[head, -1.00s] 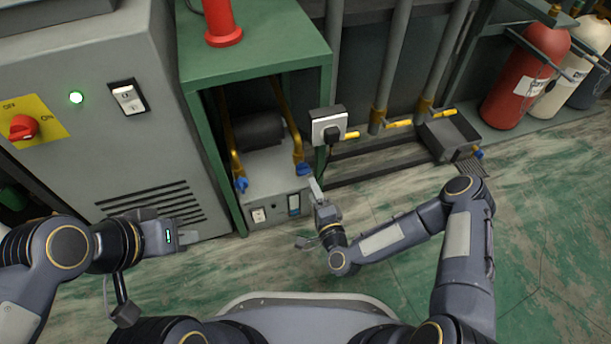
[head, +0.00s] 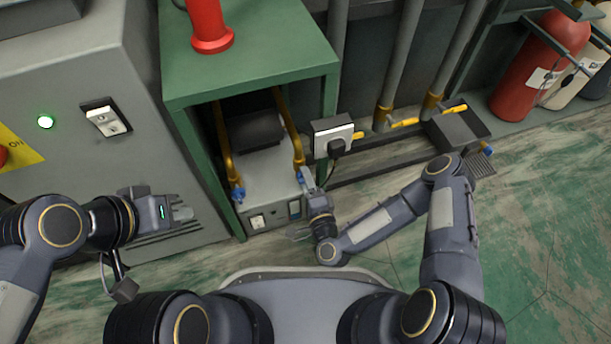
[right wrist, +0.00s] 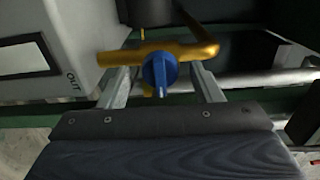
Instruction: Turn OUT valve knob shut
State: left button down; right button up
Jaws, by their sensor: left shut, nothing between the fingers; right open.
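The blue OUT valve knob (right wrist: 160,74) sits on a yellow pipe (right wrist: 190,52), beside the "OUT" lettering on the grey unit's face (right wrist: 70,82). My right gripper (right wrist: 163,84) is open, with one finger on each side of the knob; I cannot tell whether they touch it. In the head view my right gripper (head: 306,180) is at the unit's right front corner and mostly hides this knob. A second blue knob (head: 238,194) is on the left pipe. My left gripper (head: 182,213) is shut and empty, in front of the grey cabinet.
The grey unit (head: 270,214) stands inside a green frame (head: 330,90), whose posts flank it closely. A socket box with a black plug (head: 333,138) is just right of the frame. A large grey cabinet (head: 90,70) stands left. Gas cylinders (head: 540,65) stand far right.

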jog(key=shift+c, duration=0.2)
jog(key=c, duration=1)
jog(key=shift+o, duration=0.2)
jog(key=shift+n+p, duration=1.9)
jog(key=shift+n, duration=1.6)
jog(key=o, duration=1)
